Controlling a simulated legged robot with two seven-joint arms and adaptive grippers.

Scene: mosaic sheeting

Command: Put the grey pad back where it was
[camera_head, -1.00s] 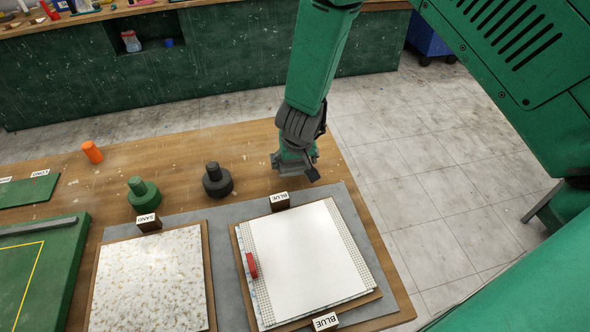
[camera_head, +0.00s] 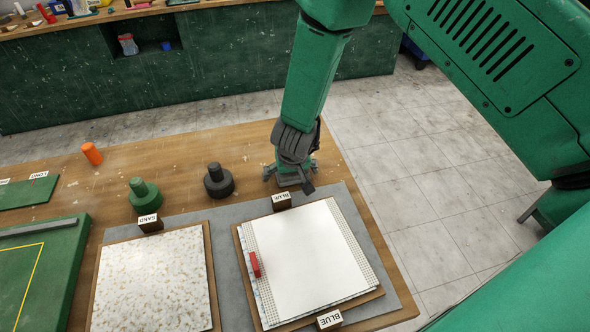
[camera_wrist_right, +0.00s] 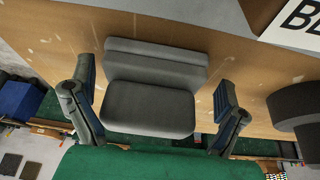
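The grey pad (camera_head: 218,181) is a dark grey round disc with an upright knob. It stands on the bare wooden table behind the grey sheet, right of a similar green pad (camera_head: 145,195). Its round side also shows at the right edge of the right wrist view (camera_wrist_right: 302,108). My right gripper (camera_head: 289,184) is low over the table, right of the grey pad and apart from it. My left gripper is out of view.
A white sheet on a board (camera_head: 305,250), with a red piece (camera_head: 254,264) on it, lies in front of my right gripper between blocks labelled BLUE (camera_head: 281,201). A speckled panel (camera_head: 155,280), SAND block (camera_head: 150,223) and orange cylinder (camera_head: 92,153) are further left. The table's right edge is close.

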